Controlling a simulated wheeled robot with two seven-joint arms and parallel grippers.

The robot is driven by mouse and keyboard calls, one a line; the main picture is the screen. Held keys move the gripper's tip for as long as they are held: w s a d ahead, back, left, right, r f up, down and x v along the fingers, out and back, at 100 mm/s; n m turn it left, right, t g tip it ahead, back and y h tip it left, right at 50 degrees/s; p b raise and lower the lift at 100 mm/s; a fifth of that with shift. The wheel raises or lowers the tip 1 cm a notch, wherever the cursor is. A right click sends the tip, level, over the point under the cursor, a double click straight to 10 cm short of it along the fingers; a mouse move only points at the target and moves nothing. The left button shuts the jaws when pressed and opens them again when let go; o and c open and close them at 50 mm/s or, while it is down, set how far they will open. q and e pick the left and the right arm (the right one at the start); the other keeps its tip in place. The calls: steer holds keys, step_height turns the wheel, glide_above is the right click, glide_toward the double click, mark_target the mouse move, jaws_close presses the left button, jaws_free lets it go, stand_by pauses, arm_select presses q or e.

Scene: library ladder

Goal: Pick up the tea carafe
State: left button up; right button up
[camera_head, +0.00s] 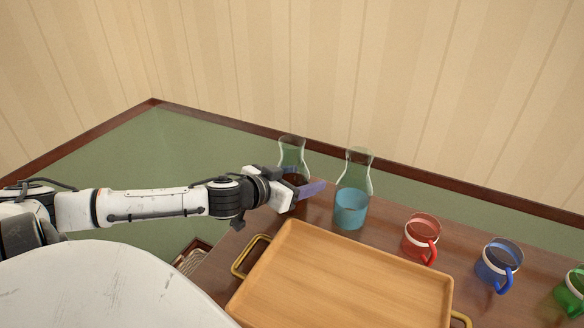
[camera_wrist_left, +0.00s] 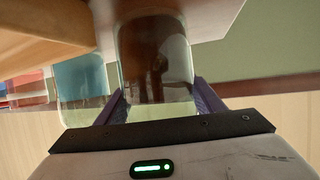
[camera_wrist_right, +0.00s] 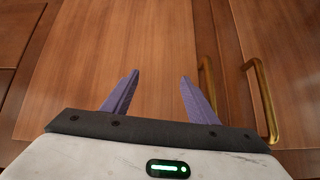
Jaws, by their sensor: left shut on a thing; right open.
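The tea carafe (camera_head: 292,152) is clear glass with dark brown liquid and stands at the left end of the wooden table. My left gripper (camera_head: 308,188) is shut on it, one purple finger in front of the glass in the head view. In the left wrist view the carafe (camera_wrist_left: 156,55) sits between the two fingers (camera_wrist_left: 160,105). Its lower part is partly hidden by the gripper in the head view. My right gripper (camera_wrist_right: 157,95) shows only in the right wrist view, open and empty before wooden cabinet doors.
A second carafe with blue liquid (camera_head: 350,208) stands close to the right of the tea carafe. A wooden tray (camera_head: 330,285) with brass handles lies in front. Red (camera_head: 420,236), blue (camera_head: 497,265) and green (camera_head: 572,292) mugs stand to the right.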

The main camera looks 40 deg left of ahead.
mark_target(298, 143)
arm_select(q)
steer(key=c, duration=0.4)
steer(key=shift+w+r, duration=0.1)
steer(key=shift+r, duration=0.1)
steer(key=shift+c, duration=0.6)
step_height(298, 143, up, 9)
steer(key=shift+r+p, duration=0.15)
steer(key=shift+p, duration=1.05)
steer(key=shift+r, duration=0.35)
